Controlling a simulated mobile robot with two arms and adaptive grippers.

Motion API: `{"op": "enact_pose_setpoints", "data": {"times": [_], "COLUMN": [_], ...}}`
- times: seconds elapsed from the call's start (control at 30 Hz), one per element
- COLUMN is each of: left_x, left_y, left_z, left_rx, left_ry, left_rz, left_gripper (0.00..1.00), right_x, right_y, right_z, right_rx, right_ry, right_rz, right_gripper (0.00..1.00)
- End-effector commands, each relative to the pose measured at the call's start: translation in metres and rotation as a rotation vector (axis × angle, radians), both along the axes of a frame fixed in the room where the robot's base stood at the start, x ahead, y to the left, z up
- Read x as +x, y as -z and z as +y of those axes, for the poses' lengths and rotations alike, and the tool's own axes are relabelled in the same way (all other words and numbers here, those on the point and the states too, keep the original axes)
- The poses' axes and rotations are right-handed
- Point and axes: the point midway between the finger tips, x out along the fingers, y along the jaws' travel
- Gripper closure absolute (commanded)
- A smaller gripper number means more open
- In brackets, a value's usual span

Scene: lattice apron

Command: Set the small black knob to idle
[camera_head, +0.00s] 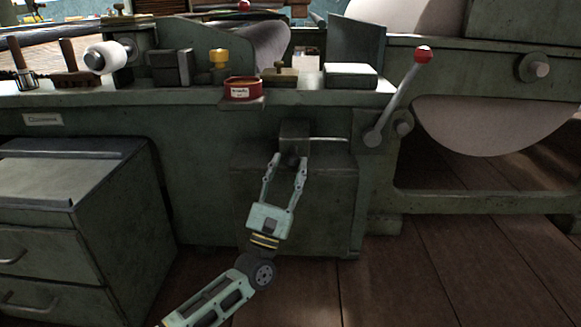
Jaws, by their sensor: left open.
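A small black knob (291,161) sits low on the front of a dark box (295,134) on the green machine's front. My left gripper (287,161) reaches up from below. Its two fingers are spread, one on each side of the knob. I cannot tell whether they touch it. The knob's marking and setting are too dark and small to read. My right gripper is not in view.
A lever with a red ball (423,55) stands right of the box. A red tin (242,88) and a pale block (350,75) sit on the ledge above. A green drawer cabinet (60,220) stands at the left. The wooden floor (440,270) at the lower right is clear.

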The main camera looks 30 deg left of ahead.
Motion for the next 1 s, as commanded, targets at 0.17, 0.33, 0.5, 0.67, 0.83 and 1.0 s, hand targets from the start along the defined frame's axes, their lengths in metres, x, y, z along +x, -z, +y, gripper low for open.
{"op": "enact_pose_setpoints", "data": {"times": [0.17,0.33,0.5,0.67,0.83,1.0], "left_x": [0.012,0.015,0.015,0.015,0.014,0.014], "left_y": [-0.011,-0.013,-0.013,-0.013,-0.013,-0.013], "left_z": [0.002,0.002,0.002,0.002,0.003,0.004], "left_rx": [0.0,0.0,0.001,0.001,0.0,-0.001], "left_ry": [0.0,-0.001,0.0,0.0,-0.003,-0.003], "left_rz": [0.001,0.002,0.002,0.002,0.003,0.002], "left_gripper": [0.59,0.59,0.62,0.76,0.91,1.0], "right_x": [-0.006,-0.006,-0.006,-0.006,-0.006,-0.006], "right_y": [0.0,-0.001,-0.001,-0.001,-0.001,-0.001], "right_z": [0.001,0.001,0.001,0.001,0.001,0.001], "right_rx": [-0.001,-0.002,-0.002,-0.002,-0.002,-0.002], "right_ry": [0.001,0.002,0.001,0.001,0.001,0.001], "right_rz": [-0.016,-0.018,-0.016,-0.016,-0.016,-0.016], "right_gripper": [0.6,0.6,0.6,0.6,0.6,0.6]}}
